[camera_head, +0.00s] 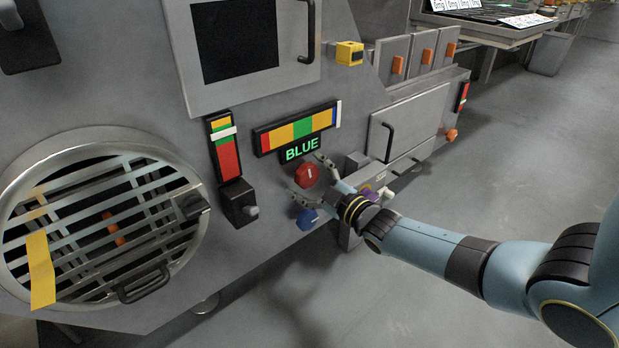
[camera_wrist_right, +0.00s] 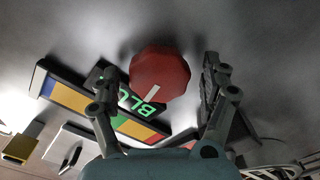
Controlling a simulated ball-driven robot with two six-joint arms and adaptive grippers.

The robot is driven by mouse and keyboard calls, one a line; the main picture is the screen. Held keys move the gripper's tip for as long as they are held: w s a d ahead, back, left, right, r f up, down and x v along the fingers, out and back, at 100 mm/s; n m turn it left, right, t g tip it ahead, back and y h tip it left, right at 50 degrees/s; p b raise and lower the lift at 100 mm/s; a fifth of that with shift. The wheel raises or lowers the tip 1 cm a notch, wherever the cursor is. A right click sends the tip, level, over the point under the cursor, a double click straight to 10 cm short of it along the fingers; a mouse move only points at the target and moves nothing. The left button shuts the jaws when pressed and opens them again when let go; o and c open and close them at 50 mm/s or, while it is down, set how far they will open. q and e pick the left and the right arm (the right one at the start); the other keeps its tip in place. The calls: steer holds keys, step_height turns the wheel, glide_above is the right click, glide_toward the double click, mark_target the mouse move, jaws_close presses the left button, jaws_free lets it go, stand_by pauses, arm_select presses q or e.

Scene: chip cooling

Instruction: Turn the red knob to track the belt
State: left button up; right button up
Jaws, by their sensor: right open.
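The red knob (camera_head: 307,175) sits on the grey machine panel, below the lit green "BLUE" display (camera_head: 301,149). The display sits under a horizontal colour bar (camera_head: 296,129), whose white marker is at its right end beside the blue band. My right gripper (camera_head: 307,178) is open at the panel, with one finger above and one below the knob. In the wrist view the red knob (camera_wrist_right: 160,73) shows a white line, pointing down and left, and lies between the spread fingers with gaps on both sides. My left gripper is not in view.
A blue knob (camera_head: 307,219) sits just below the red one. A black-based lever (camera_head: 239,203) and a vertical colour gauge (camera_head: 224,146) are to the left. A round barred hatch (camera_head: 100,225) is further left.

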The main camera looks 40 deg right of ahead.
steer(key=s, duration=1.2)
steer(key=shift+d, duration=0.45)
